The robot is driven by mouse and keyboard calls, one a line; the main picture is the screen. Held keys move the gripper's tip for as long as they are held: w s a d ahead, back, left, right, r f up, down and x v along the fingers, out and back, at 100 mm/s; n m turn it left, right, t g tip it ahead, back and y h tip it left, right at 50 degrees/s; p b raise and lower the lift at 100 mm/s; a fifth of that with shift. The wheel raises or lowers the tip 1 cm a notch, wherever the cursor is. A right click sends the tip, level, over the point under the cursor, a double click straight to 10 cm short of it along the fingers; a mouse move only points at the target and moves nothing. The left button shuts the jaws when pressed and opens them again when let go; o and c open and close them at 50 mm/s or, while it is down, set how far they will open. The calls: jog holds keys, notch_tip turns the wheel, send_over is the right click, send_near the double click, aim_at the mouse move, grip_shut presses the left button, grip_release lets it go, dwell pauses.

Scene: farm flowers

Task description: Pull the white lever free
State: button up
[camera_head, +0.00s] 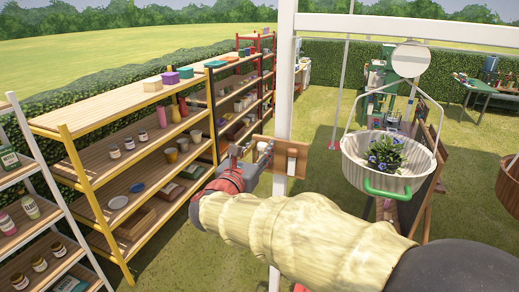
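A wooden board (294,150) is fixed across a white post (283,90) near the middle of the view. A small pale piece (263,147), which may be the white lever, shows at the board's left part. My gripper (250,152), red and grey, is right beside it at the left of the post. Its fingers are small and partly overlap the pale piece and board. I cannot tell whether they are open, shut or touching the lever. My cream-sleeved arm reaches in from the lower right and hides what is below the board.
A yellow-framed shelf (72,150) with jars, pots and boxes stands left of my gripper. A white-framed shelf (35,175) is at the far left. A hanging white basket (349,160) with purple flowers and a green handle is right of the post. Grass is open behind.

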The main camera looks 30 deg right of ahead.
grip_shut()
dwell(0.6)
